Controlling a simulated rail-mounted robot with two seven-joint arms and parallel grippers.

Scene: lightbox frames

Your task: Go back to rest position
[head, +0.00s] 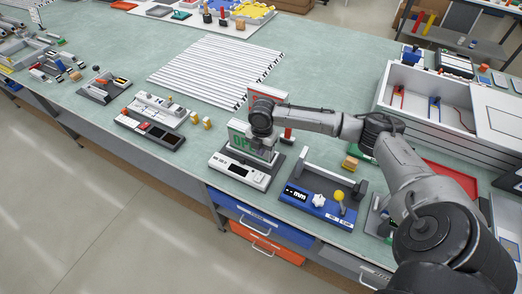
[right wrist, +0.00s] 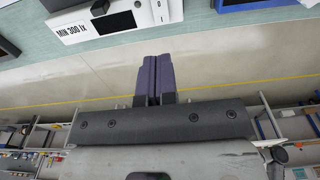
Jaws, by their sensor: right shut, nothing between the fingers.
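My right arm comes in from the right in the head view. Its wrist is over the table's front edge, by a white device with a small display (head: 240,172) and a green sign (head: 238,138). In the right wrist view my right gripper (right wrist: 153,62) has its dark purple fingers together with nothing between them. They point at the white device (right wrist: 105,20) marked MIN 300 lx, with floor below. In the head view the fingertips are hard to make out. My left gripper is not in view.
A blue tray (head: 310,202) with a yellow knob stands right of the device. A black and white unit (head: 150,130) stands left. White slats (head: 215,70) lie behind on the green table. A white open box (head: 430,100) is at the right. Blue and orange drawers are below.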

